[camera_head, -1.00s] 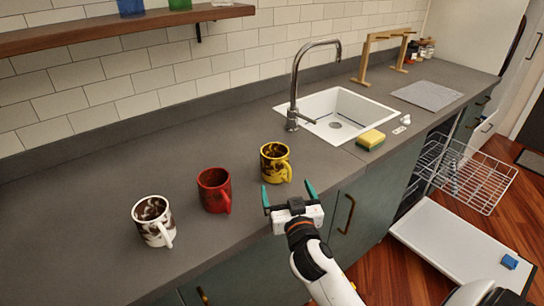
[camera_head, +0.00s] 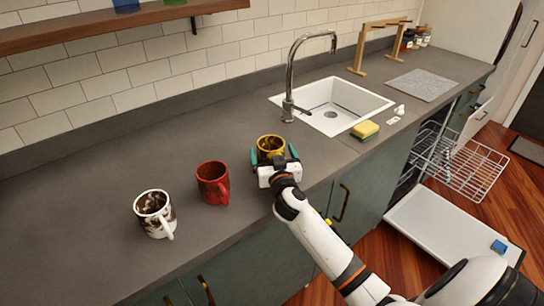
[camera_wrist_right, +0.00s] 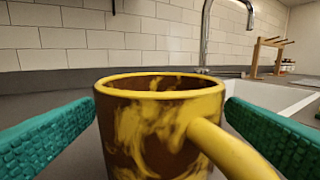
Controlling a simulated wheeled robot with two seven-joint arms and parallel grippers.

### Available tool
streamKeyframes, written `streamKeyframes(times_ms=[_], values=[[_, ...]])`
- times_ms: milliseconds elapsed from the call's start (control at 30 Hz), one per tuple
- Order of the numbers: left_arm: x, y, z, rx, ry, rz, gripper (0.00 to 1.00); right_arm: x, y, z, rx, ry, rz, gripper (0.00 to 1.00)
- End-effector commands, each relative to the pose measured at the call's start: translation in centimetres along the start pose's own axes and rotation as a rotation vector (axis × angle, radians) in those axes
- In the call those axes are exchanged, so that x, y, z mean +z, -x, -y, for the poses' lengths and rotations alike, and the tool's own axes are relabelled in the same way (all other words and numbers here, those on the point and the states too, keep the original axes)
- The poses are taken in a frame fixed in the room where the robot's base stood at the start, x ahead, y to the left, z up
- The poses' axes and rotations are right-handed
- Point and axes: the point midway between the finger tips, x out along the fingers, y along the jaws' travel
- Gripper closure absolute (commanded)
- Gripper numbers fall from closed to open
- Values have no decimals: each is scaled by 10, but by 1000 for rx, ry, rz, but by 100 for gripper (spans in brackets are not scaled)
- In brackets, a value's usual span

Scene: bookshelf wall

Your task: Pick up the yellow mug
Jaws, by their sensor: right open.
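The yellow mug (camera_head: 271,146), yellow with dark brown patches, stands upright on the grey counter. In the right wrist view the mug (camera_wrist_right: 150,128) fills the middle, its handle toward the camera and lower right. My right gripper (camera_head: 274,160) is open at the mug, with one teal finger on each side of it. The gripper hides the mug's lower part in the head view. My left gripper is not in view.
A red mug (camera_head: 212,183) and a white and brown mug (camera_head: 154,213) stand to the left on the counter (camera_head: 90,190). A sink (camera_head: 350,104) with a tall faucet (camera_head: 290,75) lies behind right. A sponge (camera_head: 365,130) sits by the sink. An open dishwasher is at right.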

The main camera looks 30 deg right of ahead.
Motion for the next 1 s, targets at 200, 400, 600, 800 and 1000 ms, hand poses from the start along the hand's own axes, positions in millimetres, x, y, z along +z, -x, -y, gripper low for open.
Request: streamKeyframes(times_ms=[200,400,600,800,1000], values=[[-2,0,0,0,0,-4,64,0,-2,0,1,1,0,6],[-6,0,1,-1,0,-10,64,0,-1,0,1,1,0,34],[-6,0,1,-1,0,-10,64,0,-1,0,1,1,0,66],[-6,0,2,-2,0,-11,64,2,-1,0,1,0,3,67],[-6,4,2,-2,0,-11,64,22,-2,0,1,0,8,67]])
